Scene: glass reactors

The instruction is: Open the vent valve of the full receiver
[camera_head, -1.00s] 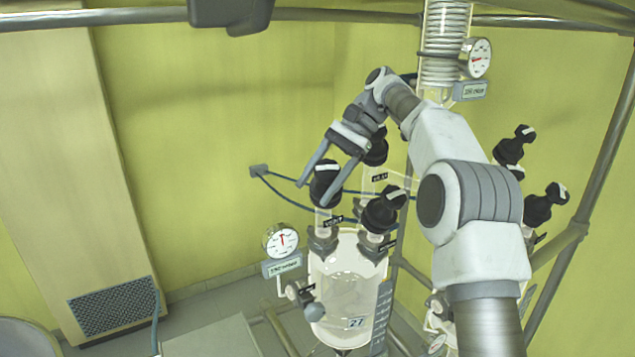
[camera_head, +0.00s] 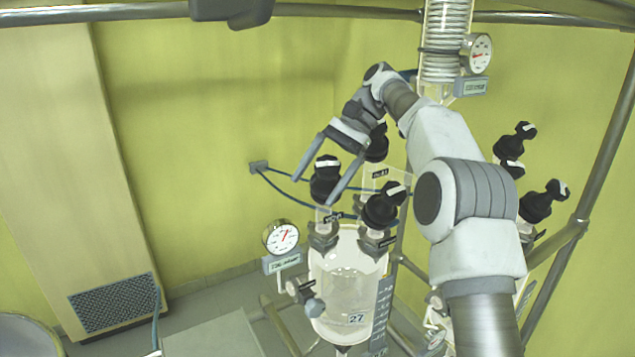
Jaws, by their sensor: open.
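A glass receiver with the number 27 (camera_head: 335,275) hangs in the lower middle. Its fill level is hard to tell. Two black valve knobs with white marks stand on its top: a left knob (camera_head: 326,187) and a right knob (camera_head: 380,212). Small labels by them are too small to read. My gripper (camera_head: 314,192) is open and comes down from the upper right. Its two fingers appear on either side of the left knob. Whether they touch it I cannot tell. A second receiver (camera_head: 432,330) at the right is mostly hidden behind my arm.
A round gauge (camera_head: 281,237) stands left of receiver 27. Another black knob (camera_head: 377,143) is close behind my gripper. More black knobs (camera_head: 540,202) are at the right by metal frame bars. A coil condenser (camera_head: 446,45) rises behind my arm. Space left of the gripper is clear.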

